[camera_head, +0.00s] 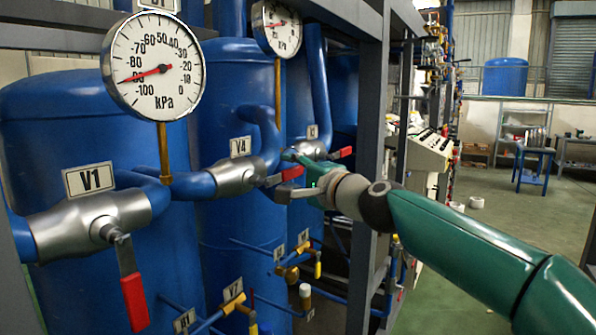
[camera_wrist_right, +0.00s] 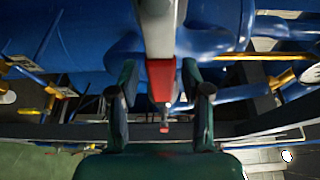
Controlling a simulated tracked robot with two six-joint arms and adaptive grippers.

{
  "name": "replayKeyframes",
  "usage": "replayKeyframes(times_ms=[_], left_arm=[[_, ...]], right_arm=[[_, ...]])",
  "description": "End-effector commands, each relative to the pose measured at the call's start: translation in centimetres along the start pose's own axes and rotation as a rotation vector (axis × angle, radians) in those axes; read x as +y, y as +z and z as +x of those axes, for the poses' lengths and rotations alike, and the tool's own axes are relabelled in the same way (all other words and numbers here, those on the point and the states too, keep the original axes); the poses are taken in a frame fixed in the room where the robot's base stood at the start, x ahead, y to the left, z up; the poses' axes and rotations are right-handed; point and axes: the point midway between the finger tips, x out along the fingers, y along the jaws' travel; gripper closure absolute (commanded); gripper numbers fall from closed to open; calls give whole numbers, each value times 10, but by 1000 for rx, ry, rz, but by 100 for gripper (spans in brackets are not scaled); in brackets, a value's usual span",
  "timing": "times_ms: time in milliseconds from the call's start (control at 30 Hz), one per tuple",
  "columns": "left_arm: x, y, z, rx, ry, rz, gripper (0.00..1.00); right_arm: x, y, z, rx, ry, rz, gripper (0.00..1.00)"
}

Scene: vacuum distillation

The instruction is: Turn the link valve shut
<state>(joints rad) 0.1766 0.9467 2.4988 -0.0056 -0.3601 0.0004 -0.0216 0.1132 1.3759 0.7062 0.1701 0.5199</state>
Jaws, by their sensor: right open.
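The valve labelled V4 (camera_head: 238,177) is a silver body on the blue pipe in the middle of the head view. No label reads "link". Its red-ended lever (camera_head: 292,173) points right, roughly along the pipe. My right gripper (camera_head: 294,172) is at this lever, its fingers partly hidden in the head view. In the right wrist view the red lever end (camera_wrist_right: 161,78) lies between the two open fingers (camera_wrist_right: 160,98), with visible gaps on both sides. My left gripper is not in view.
Valve V1 (camera_head: 95,222) has its red lever (camera_head: 134,300) hanging down at the left. Another silver valve (camera_head: 312,148) with a red lever stands behind V4. A dial gauge (camera_head: 153,66) hangs above V1. A grey frame post (camera_head: 370,200) rises close to my right arm.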

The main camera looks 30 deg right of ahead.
Motion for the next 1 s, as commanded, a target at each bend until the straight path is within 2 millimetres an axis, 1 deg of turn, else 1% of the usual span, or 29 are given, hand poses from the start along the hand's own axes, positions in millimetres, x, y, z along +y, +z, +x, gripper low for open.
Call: replayKeyframes(times_ms=[167, 200, 467, 500, 700, 733, 767, 800, 900, 1000], left_arm=[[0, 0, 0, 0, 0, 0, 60], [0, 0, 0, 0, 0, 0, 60], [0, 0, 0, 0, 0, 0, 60], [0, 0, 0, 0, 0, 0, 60], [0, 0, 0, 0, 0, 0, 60], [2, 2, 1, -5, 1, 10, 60], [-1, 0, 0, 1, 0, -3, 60], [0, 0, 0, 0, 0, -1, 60], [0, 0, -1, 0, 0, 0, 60], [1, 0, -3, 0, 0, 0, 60]], right_arm=[[0, 0, 0, 0, 0, 0, 52], [0, 0, 0, 0, 0, 0, 55], [0, 0, 0, 1, 0, 0, 99], [0, 0, 0, 1, 0, 0, 100], [0, 0, -1, 1, 0, -1, 100], [1, -24, -4, 13, 1, 4, 100], [0, -14, -3, 7, 0, 0, 100], [0, -10, -2, 6, 0, -1, 100], [0, -8, -4, 11, 2, 4, 100], [2, -11, -6, 19, 10, 20, 100]])
